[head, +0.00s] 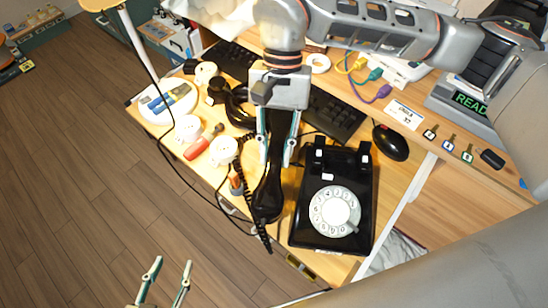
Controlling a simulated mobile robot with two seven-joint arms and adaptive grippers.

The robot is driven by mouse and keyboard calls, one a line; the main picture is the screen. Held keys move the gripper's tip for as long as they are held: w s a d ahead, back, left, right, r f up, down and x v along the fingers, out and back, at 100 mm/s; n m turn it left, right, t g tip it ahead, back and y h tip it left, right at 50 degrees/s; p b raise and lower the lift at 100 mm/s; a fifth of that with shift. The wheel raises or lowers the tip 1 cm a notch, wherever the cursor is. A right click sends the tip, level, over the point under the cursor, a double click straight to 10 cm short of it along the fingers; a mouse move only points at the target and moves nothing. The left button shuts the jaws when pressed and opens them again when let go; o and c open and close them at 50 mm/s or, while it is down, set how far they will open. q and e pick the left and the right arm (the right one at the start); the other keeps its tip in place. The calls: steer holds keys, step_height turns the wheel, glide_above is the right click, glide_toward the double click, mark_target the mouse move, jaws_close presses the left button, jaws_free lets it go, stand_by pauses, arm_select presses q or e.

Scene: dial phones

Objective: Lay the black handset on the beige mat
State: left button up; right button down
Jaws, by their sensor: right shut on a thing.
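The black handset (269,188) is long and dark, with its lower end over the desk to the left of the black dial phone (308,225). My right gripper (276,161) points down the picture and is shut on the handset, one finger on each side. Its upper end is hidden under the gripper. A coiled black cord (240,157) runs beside it. The phone's cradle is empty. I cannot make out a beige mat against the wooden desk. My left gripper (166,284) is open and empty over the floor, away from the desk.
A keyboard (335,116) and mouse (390,142) lie behind the phone. Coloured plugs and key tags lie farther right.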

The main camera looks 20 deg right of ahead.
mark_target(275, 161)
steer(key=shift+f, duration=0.15)
step_height(275, 161, down, 4)
steer(key=shift+r+b, duration=0.25)
steer(key=shift+b, duration=0.2)
steer(key=shift+f, duration=0.3)
steer(key=shift+r, duration=0.1)
arm_select(q)
steer(key=shift+w+d+r, duration=0.2)
steer(key=shift+d+r, duration=0.2)
arm_select(e)
steer(key=c, duration=1.8)
jaws_free()
arm_select(q)
steer(key=shift+f, duration=0.15)
arm_select(e)
steer(key=shift+o, duration=0.2)
